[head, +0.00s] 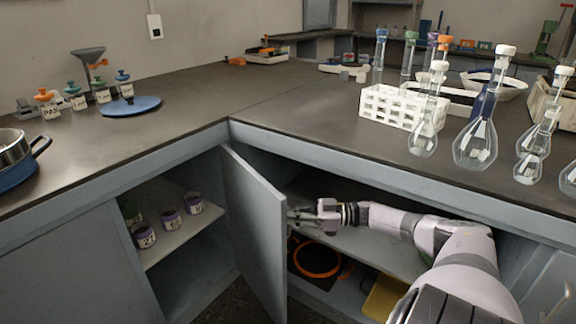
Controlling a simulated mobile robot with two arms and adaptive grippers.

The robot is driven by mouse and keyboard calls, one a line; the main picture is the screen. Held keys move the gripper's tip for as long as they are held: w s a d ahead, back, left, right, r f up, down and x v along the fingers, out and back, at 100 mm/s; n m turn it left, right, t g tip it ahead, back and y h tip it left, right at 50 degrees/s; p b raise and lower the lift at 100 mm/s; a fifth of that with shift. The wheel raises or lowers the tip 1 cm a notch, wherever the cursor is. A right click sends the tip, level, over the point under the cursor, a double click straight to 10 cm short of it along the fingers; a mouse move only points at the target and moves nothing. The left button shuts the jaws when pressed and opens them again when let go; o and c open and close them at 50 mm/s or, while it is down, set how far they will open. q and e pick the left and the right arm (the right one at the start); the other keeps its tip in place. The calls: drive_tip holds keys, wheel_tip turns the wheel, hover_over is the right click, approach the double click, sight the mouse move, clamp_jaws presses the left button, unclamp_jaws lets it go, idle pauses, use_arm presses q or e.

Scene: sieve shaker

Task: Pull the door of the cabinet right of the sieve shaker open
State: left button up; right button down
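A grey-blue cabinet door (256,232) stands swung out from the counter near its inner corner. The cabinet (345,258) to its right is open, showing an inner shelf. My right gripper (298,214) is in front of this opening, pointing left, with its fingertips close to the door's right edge. I cannot tell whether they touch the door, and the fingers are too small to read as open or shut. A metal, round-walled vessel on a blue base (14,165), possibly the sieve shaker, is cut off at the left edge. My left gripper is not in view.
Glass flasks (475,140) and a white rack (392,106) stand on the right counter above my arm. A left compartment holds small labelled jars (170,220) on a shelf. An orange ring (316,259) and a yellow item (383,297) lie low in the right cabinet.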

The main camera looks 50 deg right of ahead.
drive_tip(key=c, duration=1.7)
unclamp_jaws()
drive_tip(key=shift+s, duration=0.1)
drive_tip(key=v, duration=1.2)
